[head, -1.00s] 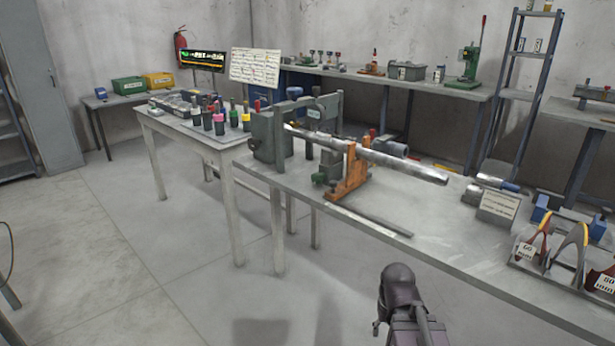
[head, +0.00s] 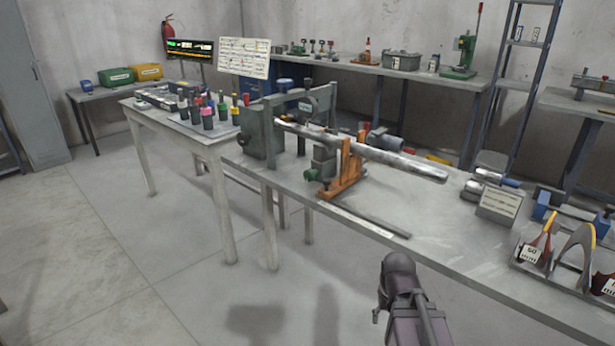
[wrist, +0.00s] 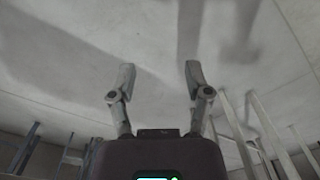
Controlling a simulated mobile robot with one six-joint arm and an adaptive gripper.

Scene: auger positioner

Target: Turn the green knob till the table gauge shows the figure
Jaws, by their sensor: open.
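A grey clamp-like machine (head: 262,138) stands on the near bench and holds a long metal tube (head: 375,155). The tube also rests on an orange stand (head: 347,178). A small green knob (head: 310,175) sits low on the machine, left of the orange stand's foot. No gauge with a legible figure can be made out. In the wrist view my gripper (wrist: 158,78) is open and empty, its two fingers apart over bare floor. In the head view my arm is in front of the bench's near edge, well right of the knob.
The near bench (head: 450,225) has a flat bar (head: 370,219) along its front edge. Numbered curved pieces (head: 575,258) and a small sign (head: 499,204) stand on its right. A side table (head: 155,117) with colored-top bottles adjoins it at left. The floor in front is clear.

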